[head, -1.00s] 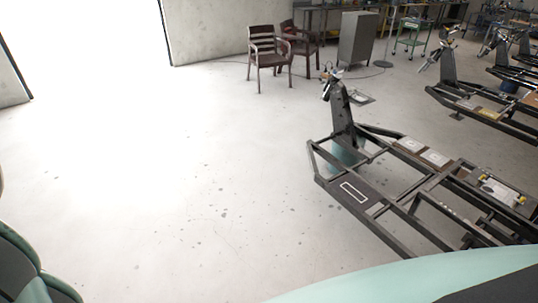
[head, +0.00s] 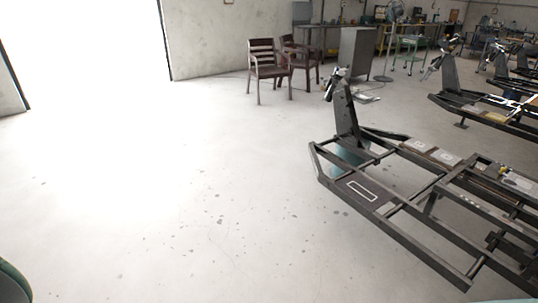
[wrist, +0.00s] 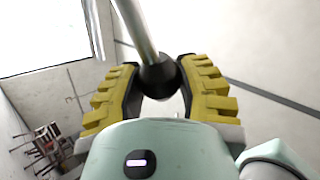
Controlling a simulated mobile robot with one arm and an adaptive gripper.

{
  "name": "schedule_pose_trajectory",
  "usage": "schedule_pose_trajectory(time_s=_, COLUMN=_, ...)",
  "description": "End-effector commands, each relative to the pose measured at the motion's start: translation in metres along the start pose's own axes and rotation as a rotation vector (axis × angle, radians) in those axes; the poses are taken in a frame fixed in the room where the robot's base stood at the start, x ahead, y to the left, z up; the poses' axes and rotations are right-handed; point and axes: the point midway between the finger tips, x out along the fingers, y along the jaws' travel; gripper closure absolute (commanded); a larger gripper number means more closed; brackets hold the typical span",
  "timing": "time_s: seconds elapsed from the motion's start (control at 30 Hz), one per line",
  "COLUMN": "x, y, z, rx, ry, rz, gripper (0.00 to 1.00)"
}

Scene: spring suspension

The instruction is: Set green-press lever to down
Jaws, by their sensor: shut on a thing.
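In the wrist view, my gripper (wrist: 158,68) has its two yellow ribbed fingers closed around a dark round knob (wrist: 157,84). The knob is at the end of a grey metal lever rod (wrist: 136,28), which runs up out of the top of the picture. I take this rod and knob to be the press lever. The body of the green press does not show clearly in either view, so the lever's position on it cannot be told. My gripper does not show in the head view.
A black metal frame (head: 372,222) with an upright post (head: 345,112) stands at the right of the head view. Two brown chairs (head: 265,70) and a grey cabinet (head: 355,52) stand at the back. The floor at left and centre is clear.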

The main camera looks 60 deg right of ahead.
Motion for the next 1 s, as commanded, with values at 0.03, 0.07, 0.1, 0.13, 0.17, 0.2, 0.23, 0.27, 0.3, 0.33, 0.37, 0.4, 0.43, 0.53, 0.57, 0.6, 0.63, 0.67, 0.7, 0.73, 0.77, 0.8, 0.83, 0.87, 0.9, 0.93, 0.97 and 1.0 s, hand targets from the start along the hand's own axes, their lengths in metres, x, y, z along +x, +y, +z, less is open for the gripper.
schedule_pose_trajectory(time_s=0.03, x=-0.011, y=0.011, z=0.002, rx=0.024, ry=0.021, rz=0.003, gripper=1.00)
schedule_pose_trajectory(time_s=0.07, x=-0.013, y=0.013, z=0.002, rx=0.036, ry=0.034, rz=0.003, gripper=1.00)
schedule_pose_trajectory(time_s=0.1, x=-0.015, y=0.015, z=0.001, rx=0.052, ry=0.048, rz=0.003, gripper=1.00)
schedule_pose_trajectory(time_s=0.13, x=-0.017, y=0.017, z=0.001, rx=0.062, ry=0.058, rz=0.003, gripper=1.00)
schedule_pose_trajectory(time_s=0.17, x=-0.018, y=0.019, z=0.001, rx=0.072, ry=0.067, rz=0.003, gripper=1.00)
schedule_pose_trajectory(time_s=0.2, x=-0.020, y=0.021, z=0.000, rx=0.083, ry=0.078, rz=0.003, gripper=1.00)
schedule_pose_trajectory(time_s=0.23, x=-0.021, y=0.022, z=0.000, rx=0.091, ry=0.086, rz=0.003, gripper=1.00)
schedule_pose_trajectory(time_s=0.27, x=-0.022, y=0.023, z=0.000, rx=0.099, ry=0.094, rz=0.003, gripper=1.00)
schedule_pose_trajectory(time_s=0.3, x=-0.024, y=0.024, z=-0.001, rx=0.107, ry=0.103, rz=0.003, gripper=1.00)
schedule_pose_trajectory(time_s=0.33, x=-0.024, y=0.025, z=-0.001, rx=0.113, ry=0.110, rz=0.004, gripper=1.00)
schedule_pose_trajectory(time_s=0.37, x=-0.025, y=0.026, z=-0.001, rx=0.118, ry=0.115, rz=0.004, gripper=1.00)
schedule_pose_trajectory(time_s=0.4, x=-0.026, y=0.027, z=-0.001, rx=0.123, ry=0.121, rz=0.004, gripper=1.00)
schedule_pose_trajectory(time_s=0.43, x=-0.026, y=0.027, z=-0.002, rx=0.126, ry=0.124, rz=0.004, gripper=1.00)
schedule_pose_trajectory(time_s=0.53, x=-0.027, y=0.028, z=-0.002, rx=0.134, ry=0.132, rz=0.005, gripper=1.00)
schedule_pose_trajectory(time_s=0.57, x=-0.027, y=0.028, z=-0.002, rx=0.136, ry=0.134, rz=0.005, gripper=1.00)
schedule_pose_trajectory(time_s=0.6, x=-0.027, y=0.028, z=-0.002, rx=0.137, ry=0.135, rz=0.006, gripper=1.00)
schedule_pose_trajectory(time_s=0.63, x=-0.027, y=0.028, z=-0.002, rx=0.138, ry=0.135, rz=0.006, gripper=1.00)
schedule_pose_trajectory(time_s=0.67, x=-0.027, y=0.028, z=-0.002, rx=0.139, ry=0.135, rz=0.007, gripper=1.00)
schedule_pose_trajectory(time_s=0.7, x=-0.027, y=0.029, z=-0.002, rx=0.139, ry=0.135, rz=0.007, gripper=1.00)
schedule_pose_trajectory(time_s=0.73, x=-0.027, y=0.029, z=-0.002, rx=0.139, ry=0.135, rz=0.008, gripper=1.00)
schedule_pose_trajectory(time_s=0.77, x=-0.027, y=0.029, z=-0.002, rx=0.139, ry=0.134, rz=0.008, gripper=1.00)
schedule_pose_trajectory(time_s=0.8, x=-0.027, y=0.029, z=-0.002, rx=0.139, ry=0.134, rz=0.009, gripper=1.00)
schedule_pose_trajectory(time_s=0.83, x=-0.027, y=0.029, z=-0.002, rx=0.140, ry=0.134, rz=0.009, gripper=1.00)
schedule_pose_trajectory(time_s=0.87, x=-0.027, y=0.029, z=-0.001, rx=0.140, ry=0.133, rz=0.009, gripper=1.00)
schedule_pose_trajectory(time_s=0.9, x=-0.027, y=0.029, z=-0.001, rx=0.140, ry=0.133, rz=0.010, gripper=1.00)
schedule_pose_trajectory(time_s=0.93, x=-0.027, y=0.029, z=-0.001, rx=0.140, ry=0.132, rz=0.010, gripper=1.00)
schedule_pose_trajectory(time_s=0.97, x=-0.027, y=0.029, z=-0.001, rx=0.140, ry=0.132, rz=0.010, gripper=0.62)
schedule_pose_trajectory(time_s=1.0, x=-0.028, y=0.029, z=-0.001, rx=0.139, ry=0.132, rz=0.010, gripper=0.57)
